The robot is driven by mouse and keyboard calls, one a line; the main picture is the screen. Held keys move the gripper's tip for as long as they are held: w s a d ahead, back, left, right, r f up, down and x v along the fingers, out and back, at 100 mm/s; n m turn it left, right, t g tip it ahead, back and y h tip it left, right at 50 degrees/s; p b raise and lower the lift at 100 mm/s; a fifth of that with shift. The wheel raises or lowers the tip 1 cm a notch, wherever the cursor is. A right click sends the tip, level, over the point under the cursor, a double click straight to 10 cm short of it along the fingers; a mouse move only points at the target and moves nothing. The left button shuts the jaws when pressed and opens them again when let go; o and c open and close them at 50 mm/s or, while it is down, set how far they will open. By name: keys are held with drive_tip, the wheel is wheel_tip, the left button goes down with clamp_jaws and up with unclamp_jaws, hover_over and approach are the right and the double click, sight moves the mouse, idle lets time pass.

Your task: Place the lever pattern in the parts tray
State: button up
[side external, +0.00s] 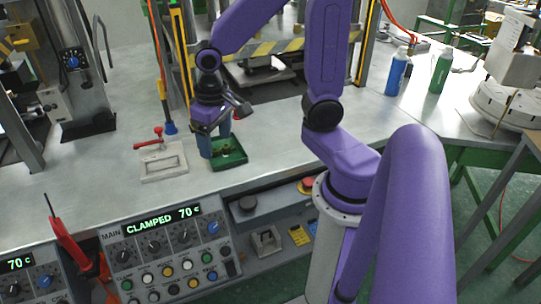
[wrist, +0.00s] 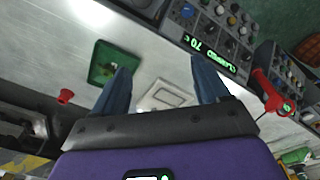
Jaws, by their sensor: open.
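A green tray (side external: 237,163), which I take to be the parts tray, sits on the metal bench; it also shows at the left in the wrist view (wrist: 98,80). A small olive-brown piece (side external: 226,153) lies in it; it may be the lever pattern, but its shape is too small to tell. In the wrist view it is a dark green shape (wrist: 108,64). My gripper (side external: 212,143) is open, its blue fingers at the back left side of the tray. In the wrist view (wrist: 160,68) nothing shows between the fingertips.
A pale block with a recess (side external: 163,164) lies left of the tray, with a red-handled part (side external: 152,139) at its back. A small red object (wrist: 65,96) stands beyond the tray. The control panel (side external: 165,250) fronts the bench. Bottles (side external: 397,72) stand back right. Bench right of the tray is clear.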

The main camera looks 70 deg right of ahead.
drive_tip(key=s+a+r+n+y, duration=0.1)
drive_tip(key=s+a+n, duration=0.3)
drive_tip(key=s+n, duration=0.9)
drive_tip(key=shift+s+a+r+g, duration=0.15)
drive_tip(key=shift+s+r+g, duration=0.25)
drive_tip(key=shift+s, duration=0.8)
drive_tip(key=shift+r, duration=0.1)
